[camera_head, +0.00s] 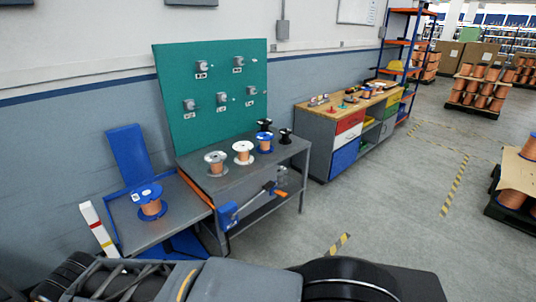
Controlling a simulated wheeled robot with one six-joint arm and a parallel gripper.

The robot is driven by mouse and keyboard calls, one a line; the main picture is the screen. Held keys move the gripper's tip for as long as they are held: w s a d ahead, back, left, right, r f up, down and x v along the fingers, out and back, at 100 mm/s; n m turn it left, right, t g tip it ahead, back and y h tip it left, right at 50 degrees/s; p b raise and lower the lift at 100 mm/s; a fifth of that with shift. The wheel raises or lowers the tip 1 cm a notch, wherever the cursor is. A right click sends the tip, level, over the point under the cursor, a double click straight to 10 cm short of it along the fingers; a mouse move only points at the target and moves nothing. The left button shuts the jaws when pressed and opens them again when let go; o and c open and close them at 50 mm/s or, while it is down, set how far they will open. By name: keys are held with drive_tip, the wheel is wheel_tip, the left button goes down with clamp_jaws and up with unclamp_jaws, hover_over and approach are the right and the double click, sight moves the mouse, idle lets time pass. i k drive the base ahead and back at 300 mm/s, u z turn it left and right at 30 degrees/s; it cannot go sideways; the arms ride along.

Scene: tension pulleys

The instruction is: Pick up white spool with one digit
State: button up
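A white-flanged spool (243,148) with copper wire stands upright on the grey workbench (232,182). To its left, near the bench's left end, stands a grey or off-white spool (215,158), also with copper wire. Any digits on them are too small to read. A blue spool (264,136) and black spools (285,136) stand to the right on the same bench. Another blue spool (150,192) sits on the lower metal tray at the left. My gripper cannot be made out; only dark and grey parts of my own body show along the bottom edge.
A green board (214,112) with several small labelled fixtures stands behind the bench. A wood-topped cabinet (328,112) stands to the right. The grey floor (385,210) right of the bench is clear.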

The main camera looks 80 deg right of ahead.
sight(243, 157)
drive_tip(key=z, duration=3.1)
drive_tip(key=i, duration=3.15)
drive_tip(key=u, duration=4.4)
